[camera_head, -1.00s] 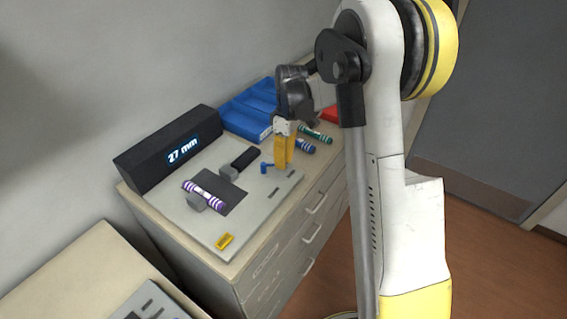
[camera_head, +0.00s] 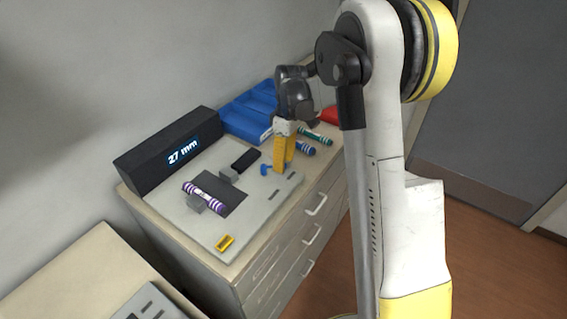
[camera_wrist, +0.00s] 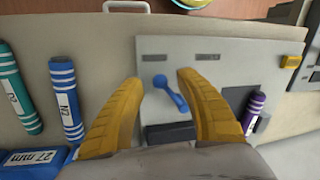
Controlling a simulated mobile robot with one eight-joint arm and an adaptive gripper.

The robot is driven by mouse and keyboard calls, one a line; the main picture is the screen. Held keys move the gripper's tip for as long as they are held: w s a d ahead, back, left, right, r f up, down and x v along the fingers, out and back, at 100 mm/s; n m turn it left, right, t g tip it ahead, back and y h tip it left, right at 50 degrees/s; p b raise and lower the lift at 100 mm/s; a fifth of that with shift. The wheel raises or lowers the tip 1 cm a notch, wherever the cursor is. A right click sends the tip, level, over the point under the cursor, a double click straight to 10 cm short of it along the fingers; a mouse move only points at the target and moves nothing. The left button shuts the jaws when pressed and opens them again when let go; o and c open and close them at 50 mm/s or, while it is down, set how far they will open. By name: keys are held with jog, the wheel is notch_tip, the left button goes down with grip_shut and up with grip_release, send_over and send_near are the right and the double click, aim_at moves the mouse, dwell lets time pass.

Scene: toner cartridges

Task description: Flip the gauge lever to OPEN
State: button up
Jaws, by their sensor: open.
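The gauge is a light grey plate (camera_head: 245,232) with a black display block (camera_head: 168,153) at its back reading "27 mm". Its blue lever (camera_head: 265,169) stands near the plate's right end; in the wrist view the lever (camera_wrist: 172,94) slants between my fingertips, apparently apart from both. My gripper (camera_head: 283,171), with yellow fingers, is open and low over the plate beside the lever; it also shows in the wrist view (camera_wrist: 160,80). Two small label slots (camera_wrist: 180,57) lie by the lever, too small to read. A purple-banded cartridge (camera_head: 204,197) lies on the gauge across its dark pad.
A blue cartridge (camera_wrist: 66,98) and a teal cartridge (camera_wrist: 18,90) lie beside the plate. A blue tray (camera_head: 247,113) is behind them. A yellow block (camera_head: 225,243) sits at the plate's front corner. A red object (camera_head: 331,115) is farther back.

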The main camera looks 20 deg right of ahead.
notch_tip(320, 180, up, 12)
jog(key=w+d, duration=0.1)
jog(key=shift+w+d+f, duration=0.2)
jog(key=shift+d+f, duration=0.05)
jog(key=shift+d, duration=0.1)
jog(key=s+a+r+m+t+h+b, duration=0.1)
jog(key=s+a+r+m+t, duration=0.1)
jog(key=s+a, duration=0.3)
jog(key=s+a+r+m+t, duration=0.2)
jog(key=s+r+t, duration=0.1)
jog(key=s, duration=0.4)
jog(key=s+a+f+m+t, duration=0.2)
jog(key=s, duration=0.3)
jog(key=s+a+f+m+t+b, duration=0.1)
jog(key=s+f+m, duration=0.1)
jog(key=s, duration=0.3)
jog(key=shift+s+a+f+t+h, duration=0.3)
jog(key=shift+s+a+f+t, duration=0.05)
jog(key=shift+s+t, duration=0.05)
